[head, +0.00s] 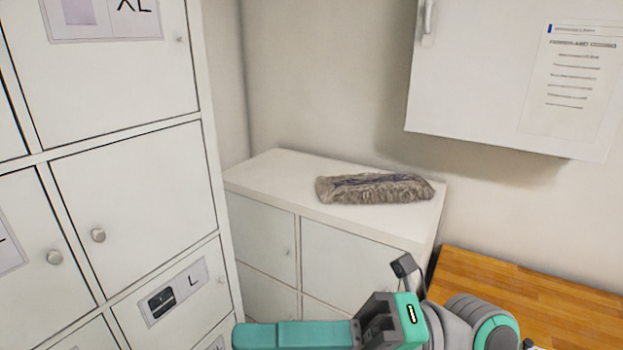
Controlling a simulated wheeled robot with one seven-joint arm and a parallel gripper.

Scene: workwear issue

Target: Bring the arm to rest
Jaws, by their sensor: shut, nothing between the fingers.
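My gripper (243,337) is at the bottom of the head view, pointing left. Its long teal fingers lie together, shut and empty. They are in front of the low white cabinet and touch nothing that I can see. The dark gripper body and my grey and teal wrist are to their right, with a small dark camera standing up on top. The lower edge of the picture cuts off part of the arm.
Tall white lockers (140,210) stand close on the left. A low white cabinet (265,172) behind carries a shaggy grey-brown mop head (375,190). A white wall cabinet (470,75) hangs upper right. A wooden worktop (545,295) lies at right, partly behind my arm.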

